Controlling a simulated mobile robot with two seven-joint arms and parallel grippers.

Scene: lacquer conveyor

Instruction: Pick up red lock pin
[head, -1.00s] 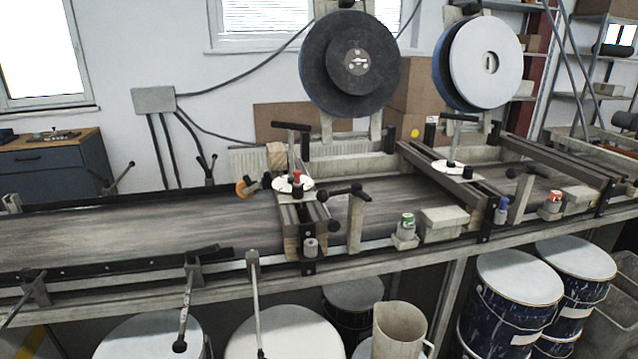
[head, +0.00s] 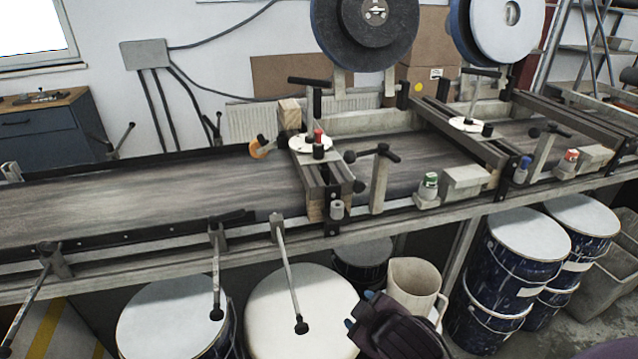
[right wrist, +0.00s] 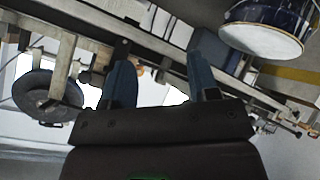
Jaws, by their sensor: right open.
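The red lock pin (head: 319,135) stands upright on a white round plate (head: 311,145), on the nearer cross frame over the conveyor. A black knob (head: 319,151) is just in front of it. My right gripper (head: 358,309) is at the bottom of the head view, below the conveyor edge and well apart from the pin. In the right wrist view its two blue fingers (right wrist: 160,75) are spread with nothing between them. I cannot make out the pin in that view. My left gripper is not in view.
The conveyor belt (head: 130,195) runs across the scene. Lever handles (head: 289,275) stick out from its front rail. A wooden block (head: 289,114) and an orange knob (head: 259,149) are near the plate. A beige jug (head: 413,280) and white-lidded drums (head: 300,300) stand below.

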